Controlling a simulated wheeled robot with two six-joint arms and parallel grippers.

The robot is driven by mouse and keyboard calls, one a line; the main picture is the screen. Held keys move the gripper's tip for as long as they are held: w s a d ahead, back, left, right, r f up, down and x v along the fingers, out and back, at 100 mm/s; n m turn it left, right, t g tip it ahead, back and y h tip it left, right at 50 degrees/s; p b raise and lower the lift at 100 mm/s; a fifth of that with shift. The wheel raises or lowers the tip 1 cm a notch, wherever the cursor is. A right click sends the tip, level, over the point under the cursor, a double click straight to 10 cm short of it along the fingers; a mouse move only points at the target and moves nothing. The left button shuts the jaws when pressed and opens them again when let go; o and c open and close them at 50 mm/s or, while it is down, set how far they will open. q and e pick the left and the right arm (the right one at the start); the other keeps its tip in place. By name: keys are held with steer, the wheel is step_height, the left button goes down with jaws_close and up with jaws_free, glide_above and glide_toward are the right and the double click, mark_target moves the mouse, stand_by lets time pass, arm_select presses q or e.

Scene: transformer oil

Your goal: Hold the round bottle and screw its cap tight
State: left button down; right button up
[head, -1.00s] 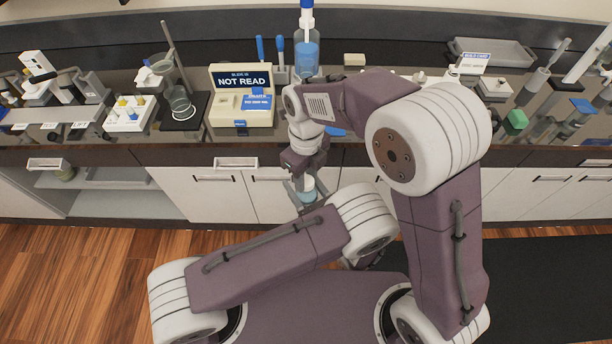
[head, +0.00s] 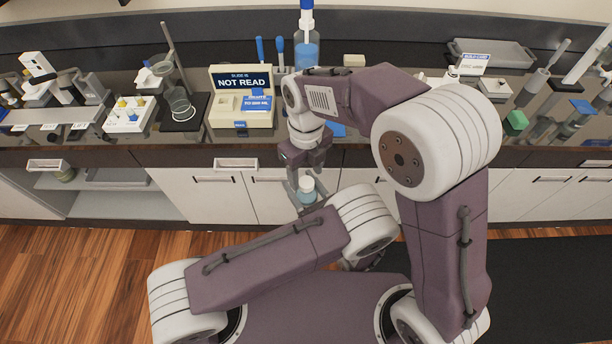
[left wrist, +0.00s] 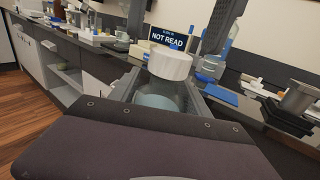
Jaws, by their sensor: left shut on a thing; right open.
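The round bottle (head: 307,197) is clear with pale blue contents and a white cap (head: 306,184) on its mouth. My left gripper (head: 303,193) is shut on the bottle's body and holds it upright in front of the bench. In the left wrist view the bottle (left wrist: 158,96) sits between the grey fingers, and its white cap (left wrist: 170,64) rests on top. I cannot tell how tight the cap is. My right gripper (head: 306,168) is open above the cap, pointing down. Its fingers show apart, above and to either side of the cap, in the left wrist view.
The bench behind carries a slide box marked NOT READ (head: 240,95), a stand with a beaker (head: 180,103), a blue-topped wash bottle (head: 306,52) and a grey tray (head: 492,54). The cabinet fronts (head: 217,196) are close behind the bottle.

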step_height(320, 180, up, 2)
steer(key=shift+r, duration=0.2)
steer(key=shift+c, duration=0.4)
